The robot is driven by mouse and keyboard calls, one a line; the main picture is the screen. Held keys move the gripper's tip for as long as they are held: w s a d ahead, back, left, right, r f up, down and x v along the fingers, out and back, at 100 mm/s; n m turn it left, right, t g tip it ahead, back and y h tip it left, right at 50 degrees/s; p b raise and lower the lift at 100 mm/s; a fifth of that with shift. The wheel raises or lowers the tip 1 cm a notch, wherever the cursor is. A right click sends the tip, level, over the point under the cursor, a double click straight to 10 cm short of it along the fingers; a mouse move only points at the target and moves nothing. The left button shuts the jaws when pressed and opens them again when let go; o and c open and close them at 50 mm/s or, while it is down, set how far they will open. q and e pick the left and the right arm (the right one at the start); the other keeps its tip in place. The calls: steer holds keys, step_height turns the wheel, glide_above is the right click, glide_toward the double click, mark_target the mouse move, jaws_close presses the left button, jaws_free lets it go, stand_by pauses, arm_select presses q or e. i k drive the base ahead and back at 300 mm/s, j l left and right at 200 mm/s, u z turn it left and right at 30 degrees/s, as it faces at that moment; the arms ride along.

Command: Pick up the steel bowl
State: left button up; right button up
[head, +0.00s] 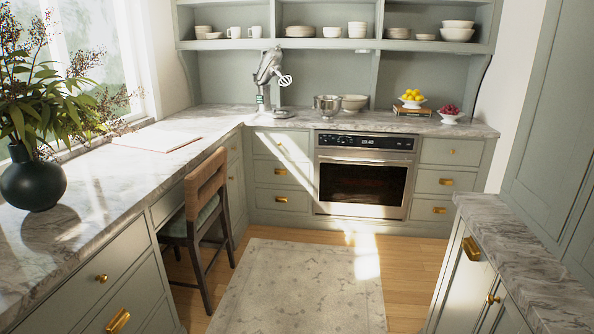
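The steel bowl (326,106) stands upright on the marble counter at the back, above the left part of the built-in oven. It is shiny and grey. A white bowl (354,102) is just to its right and slightly behind it. Neither of my grippers shows in the head view.
A lemon bowl (412,100) and a red fruit bowl (450,114) are to the right. A wooden chair (203,215) is at the left counter. A rug (300,290) covers open floor before the oven (362,180). A marble-topped cabinet (520,250) stands right.

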mark_target(328, 106)
steer(key=i, duration=4.7)
